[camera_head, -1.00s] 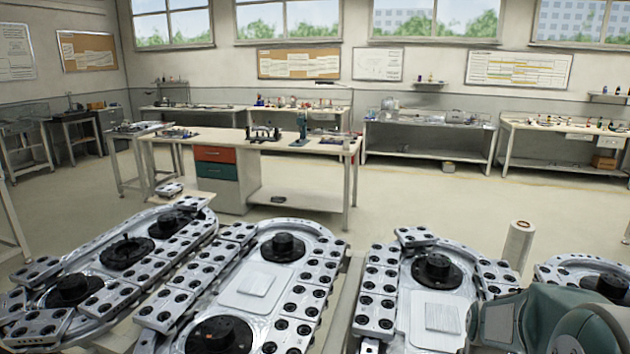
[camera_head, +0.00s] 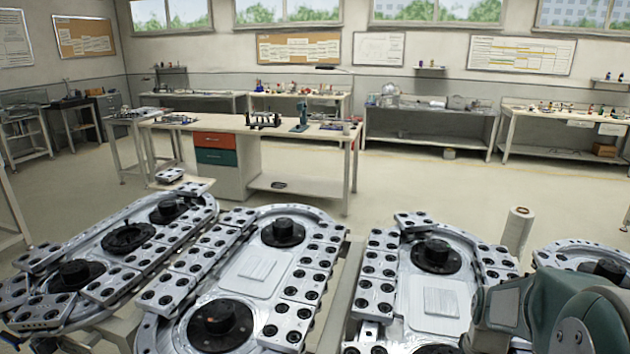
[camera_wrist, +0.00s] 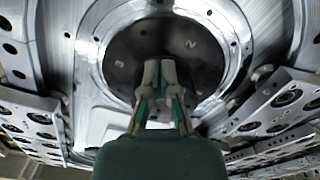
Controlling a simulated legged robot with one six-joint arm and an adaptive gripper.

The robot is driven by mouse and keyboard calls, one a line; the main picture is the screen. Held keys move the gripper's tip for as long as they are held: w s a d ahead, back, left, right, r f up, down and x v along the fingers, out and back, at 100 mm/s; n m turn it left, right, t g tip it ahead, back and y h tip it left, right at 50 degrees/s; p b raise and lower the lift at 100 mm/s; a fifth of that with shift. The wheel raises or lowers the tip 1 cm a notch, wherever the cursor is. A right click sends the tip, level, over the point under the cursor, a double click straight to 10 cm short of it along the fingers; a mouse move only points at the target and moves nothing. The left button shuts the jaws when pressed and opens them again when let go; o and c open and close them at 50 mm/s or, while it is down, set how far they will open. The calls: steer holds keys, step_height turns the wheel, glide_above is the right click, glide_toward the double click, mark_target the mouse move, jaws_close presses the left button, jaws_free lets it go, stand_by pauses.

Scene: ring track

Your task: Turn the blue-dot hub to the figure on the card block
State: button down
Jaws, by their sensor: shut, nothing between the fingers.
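In the wrist view my gripper (camera_wrist: 160,68) has its fingertips together, over the face of a dark round hub (camera_wrist: 196,62) set in a bright metal ring. A small pale numeral, perhaps a 2, shows on the hub; whether the tips touch it I cannot tell. In the head view dark hubs stand on the metal tracks, one at the front (camera_head: 220,322), one at the centre (camera_head: 283,232) and one to the right (camera_head: 437,254). No blue dot can be made out. I cannot identify a card block or read a figure on one.
Perforated metal blocks (camera_head: 376,280) line the track edges around the hubs. A pale cylinder (camera_head: 517,230) stands behind the right tracks. A workbench (camera_head: 300,150) with drawers is farther back, with open floor (camera_head: 410,190) beyond the tracks.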

steer(key=shift+r, duration=2.9)
steer(key=s+a+r+m+t, duration=0.1)
steer(key=s+a+r+t, duration=0.1)
steer(key=s+a+r, duration=0.3)
steer(key=s+a+r+m+t, duration=0.1)
steer(key=s+a+r+t, duration=0.2)
steer(key=s+a+r, duration=0.2)
steer(key=s+a, duration=0.3)
steer(key=a, duration=0.1)
steer(key=shift+s+a+m+t, duration=0.15)
steer(key=shift+s+m+t, duration=0.15)
steer(key=shift+s+m, duration=0.1)
